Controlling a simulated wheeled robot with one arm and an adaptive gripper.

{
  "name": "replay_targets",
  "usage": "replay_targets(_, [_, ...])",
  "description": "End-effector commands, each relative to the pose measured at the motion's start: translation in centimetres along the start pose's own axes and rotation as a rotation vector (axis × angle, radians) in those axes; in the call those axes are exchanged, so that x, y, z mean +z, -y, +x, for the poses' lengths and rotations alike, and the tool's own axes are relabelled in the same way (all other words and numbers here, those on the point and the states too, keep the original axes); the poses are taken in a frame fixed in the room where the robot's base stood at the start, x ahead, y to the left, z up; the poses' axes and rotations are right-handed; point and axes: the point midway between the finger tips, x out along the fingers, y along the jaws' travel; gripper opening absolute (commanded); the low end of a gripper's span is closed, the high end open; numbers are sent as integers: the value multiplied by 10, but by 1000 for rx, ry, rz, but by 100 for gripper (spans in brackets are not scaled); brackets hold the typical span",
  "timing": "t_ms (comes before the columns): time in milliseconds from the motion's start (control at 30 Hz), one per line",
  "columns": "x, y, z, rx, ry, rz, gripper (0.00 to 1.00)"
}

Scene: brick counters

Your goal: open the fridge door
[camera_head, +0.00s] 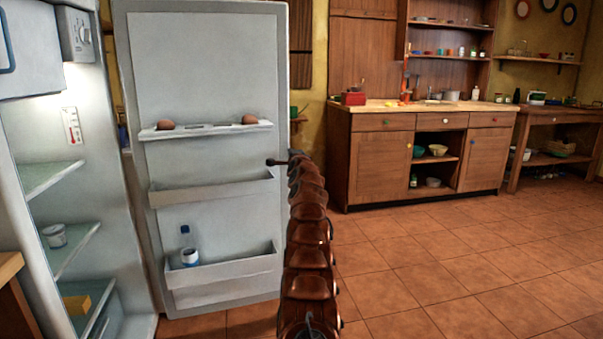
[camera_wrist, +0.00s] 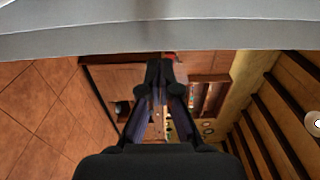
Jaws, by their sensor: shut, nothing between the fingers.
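The fridge door (camera_head: 205,75) stands wide open in the head view, its inner side with shelves facing me. The lit fridge interior (camera_head: 90,150) shows at the left. My gripper (camera_wrist: 160,70) is shut and empty in the wrist view. The door shows there as a pale grey band (camera_wrist: 160,35) across the top, just beyond the fingertips. In the head view a small dark tip of my arm lies by the door's right edge; whether it touches the door I cannot tell. The door's outer side and handle are hidden.
Two eggs (camera_head: 165,125) sit on the door's upper shelf and a bottle (camera_head: 187,240) stands in its lower bin. A jar (camera_head: 54,236) is on a fridge shelf. A wooden counter (camera_head: 380,160) stands behind at the right. The tiled floor (camera_head: 460,270) is clear.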

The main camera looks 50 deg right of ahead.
Motion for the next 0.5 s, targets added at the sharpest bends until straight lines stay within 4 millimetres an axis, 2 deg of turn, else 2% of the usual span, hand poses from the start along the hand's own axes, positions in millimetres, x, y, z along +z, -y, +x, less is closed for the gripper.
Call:
replay_targets(167, [1,-7,-8,2,1,0,0])
replay_targets(500, [-2,-2,-29,-1,-1,-2,0])
